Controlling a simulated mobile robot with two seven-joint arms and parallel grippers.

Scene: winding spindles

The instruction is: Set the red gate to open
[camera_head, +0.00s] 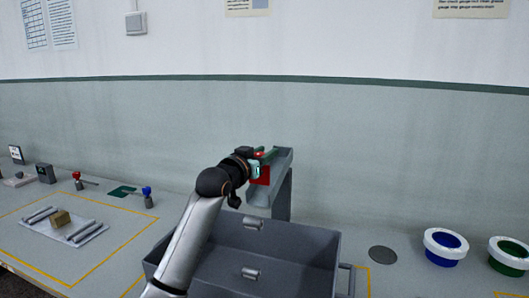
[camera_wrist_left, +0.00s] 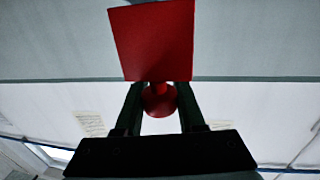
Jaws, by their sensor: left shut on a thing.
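The red gate (camera_head: 262,176) is a flat red plate at the grey chute (camera_head: 283,166), which stands on a post behind the grey bin. In the left wrist view the red gate (camera_wrist_left: 154,42) shows as a plate with a round red knob (camera_wrist_left: 159,100) below it in the picture. My left gripper (camera_head: 256,165) is shut on this knob, one finger on each side. The gripper and wrist hide part of the gate and chute in the head view. My right gripper is not in view.
A grey bin (camera_head: 310,241) stands below the chute, under my left arm. At left, a tray (camera_head: 91,235) holds metal rods and a wooden block. Red (camera_head: 77,177) and blue (camera_head: 146,191) knobbed pieces stand behind it. Blue (camera_head: 445,243) and green (camera_head: 510,253) ringed bowls stand at right.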

